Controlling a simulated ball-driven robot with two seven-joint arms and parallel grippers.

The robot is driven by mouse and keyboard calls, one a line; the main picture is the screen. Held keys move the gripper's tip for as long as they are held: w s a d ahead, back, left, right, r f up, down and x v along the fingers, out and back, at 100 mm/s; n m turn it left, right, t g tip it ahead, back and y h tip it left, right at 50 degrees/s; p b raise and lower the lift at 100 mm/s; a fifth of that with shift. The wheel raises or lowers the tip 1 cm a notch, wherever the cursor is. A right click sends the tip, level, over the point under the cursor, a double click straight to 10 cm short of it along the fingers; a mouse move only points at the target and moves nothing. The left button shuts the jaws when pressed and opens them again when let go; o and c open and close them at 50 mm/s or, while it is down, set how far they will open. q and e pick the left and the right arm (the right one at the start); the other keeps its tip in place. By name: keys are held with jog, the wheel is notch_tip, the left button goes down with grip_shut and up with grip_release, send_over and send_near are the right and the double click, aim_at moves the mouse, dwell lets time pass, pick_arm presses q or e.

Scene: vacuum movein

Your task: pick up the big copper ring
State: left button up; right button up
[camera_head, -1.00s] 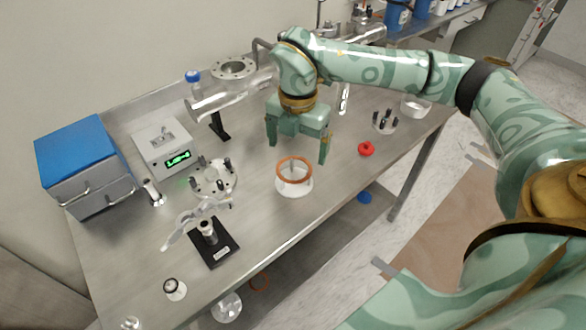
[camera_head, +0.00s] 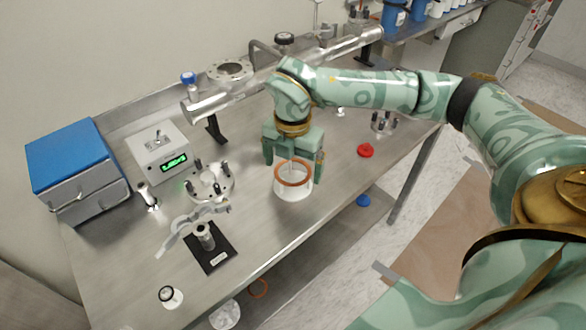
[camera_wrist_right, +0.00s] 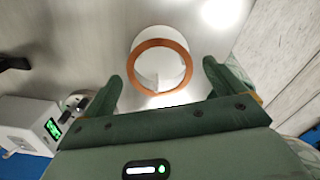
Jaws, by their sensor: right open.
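The big copper ring (camera_head: 293,163) lies flat on the rim of a white cylindrical holder (camera_head: 293,188) on the metal bench. In the right wrist view the copper ring (camera_wrist_right: 160,68) appears ahead of and between the two open fingers (camera_wrist_right: 164,80), apart from both. My left gripper is not in view.
A steel tube assembly (camera_head: 250,90) runs behind my right gripper. A flange with studs (camera_head: 210,183) and a black-based stand (camera_head: 209,250) are at left. A red knob (camera_head: 366,150) lies at right. Bare bench (camera_head: 255,228) shows in front.

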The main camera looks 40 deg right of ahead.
jog(key=c, duration=0.9)
jog(key=shift+c, duration=0.2)
